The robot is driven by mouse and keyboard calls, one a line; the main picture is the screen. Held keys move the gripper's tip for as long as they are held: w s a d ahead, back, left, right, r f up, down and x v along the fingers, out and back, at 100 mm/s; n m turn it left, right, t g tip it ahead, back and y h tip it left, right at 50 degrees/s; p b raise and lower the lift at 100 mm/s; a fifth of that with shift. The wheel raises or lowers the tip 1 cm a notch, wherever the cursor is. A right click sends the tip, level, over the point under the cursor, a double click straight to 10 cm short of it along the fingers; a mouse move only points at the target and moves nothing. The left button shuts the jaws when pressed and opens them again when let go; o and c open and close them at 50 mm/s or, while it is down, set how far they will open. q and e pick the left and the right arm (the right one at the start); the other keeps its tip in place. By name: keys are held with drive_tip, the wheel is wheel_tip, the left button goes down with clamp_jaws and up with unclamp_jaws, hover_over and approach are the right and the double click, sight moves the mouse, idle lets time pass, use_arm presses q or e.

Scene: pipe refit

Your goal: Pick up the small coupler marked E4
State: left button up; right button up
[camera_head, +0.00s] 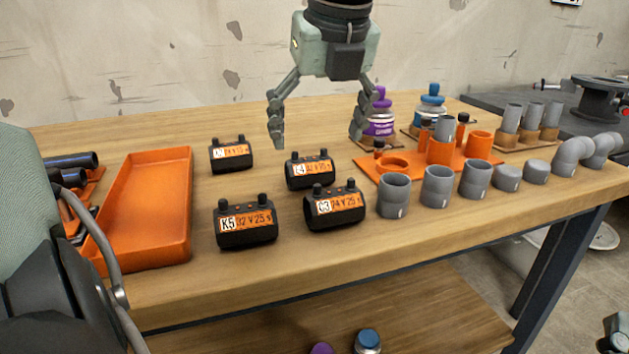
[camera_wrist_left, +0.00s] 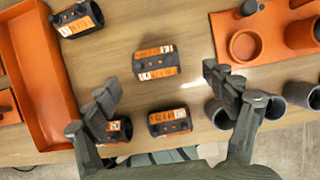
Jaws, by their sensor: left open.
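The small black coupler whose orange and white label seems to read E4 (camera_head: 310,170) lies on the wooden table, in the middle of the coupler group. My left gripper (camera_head: 318,139) is open and empty, pointing down above and behind it, clear of the table. In the left wrist view, this coupler (camera_wrist_left: 155,62) lies near the middle, slightly beyond the gap between the open fingers of my left gripper (camera_wrist_left: 163,84). Nothing touches it. Its label is too small to read there.
Similar couplers are close by: K5 (camera_head: 245,222), G3 (camera_head: 334,204) and one at the back left (camera_head: 231,154) with an unclear label. An orange tray (camera_head: 180,248) stands left. Grey pipe sleeves (camera_head: 436,186) and an orange fixture (camera_head: 372,170) stand right.

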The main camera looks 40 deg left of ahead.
sight(310, 160)
use_arm(q)
drive_tip(key=x, duration=0.7)
drive_tip(key=shift+s+a, duration=0.1)
drive_tip(key=shift+s, duration=0.2)
drive_tip(key=c, duration=1.3)
